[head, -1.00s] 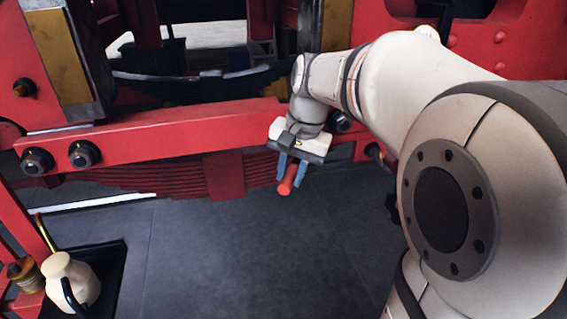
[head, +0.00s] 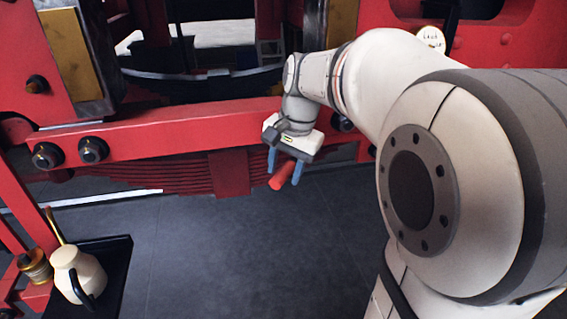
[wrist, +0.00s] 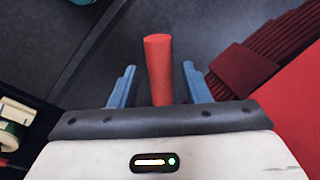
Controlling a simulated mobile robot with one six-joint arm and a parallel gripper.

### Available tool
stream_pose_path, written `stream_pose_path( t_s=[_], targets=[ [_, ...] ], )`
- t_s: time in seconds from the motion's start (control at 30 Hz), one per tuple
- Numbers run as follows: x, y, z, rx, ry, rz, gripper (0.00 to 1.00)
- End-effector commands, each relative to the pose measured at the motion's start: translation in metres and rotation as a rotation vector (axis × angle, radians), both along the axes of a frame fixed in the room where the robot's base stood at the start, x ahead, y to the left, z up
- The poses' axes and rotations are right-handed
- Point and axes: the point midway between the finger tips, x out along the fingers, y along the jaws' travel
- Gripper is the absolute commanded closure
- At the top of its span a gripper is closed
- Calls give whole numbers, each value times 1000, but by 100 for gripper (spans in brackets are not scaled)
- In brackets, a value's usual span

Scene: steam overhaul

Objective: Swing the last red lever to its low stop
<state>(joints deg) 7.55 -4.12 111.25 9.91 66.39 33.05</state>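The red lever (head: 280,177) shows as a short red rod below the red beam, pointing down and toward the camera. My gripper (head: 284,167) is around it, with one blue finger on each side. In the wrist view the red lever (wrist: 158,65) stands between the two fingertips of my gripper (wrist: 160,82), with a clear gap on both sides. The gripper is open. The lever's pivot is hidden behind my gripper.
A red beam (head: 180,133) with dark bolts runs behind my gripper, above a red leaf spring (head: 130,178). A cream jug (head: 78,275) stands on a black tray (head: 115,262) at lower left. The dark floor (head: 240,255) is clear.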

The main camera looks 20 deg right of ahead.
Motion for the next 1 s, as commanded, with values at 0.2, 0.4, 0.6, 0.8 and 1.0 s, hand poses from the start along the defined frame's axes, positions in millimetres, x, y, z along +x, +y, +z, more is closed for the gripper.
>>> stream_pose_path(
  t_s=[0.2, 0.4, 0.6, 0.8, 1.0],
  targets=[
    [0, -1, 0, -1, 1, -1, 54],
    [-1, -3, 15, 0, -3, -2, 54],
    [-6, -8, 49, -2, -3, -2, 54],
    [-10, -11, 72, -1, -1, -1, 54],
    [-11, -12, 77, 0, 1, -2, 54]
  ],
)
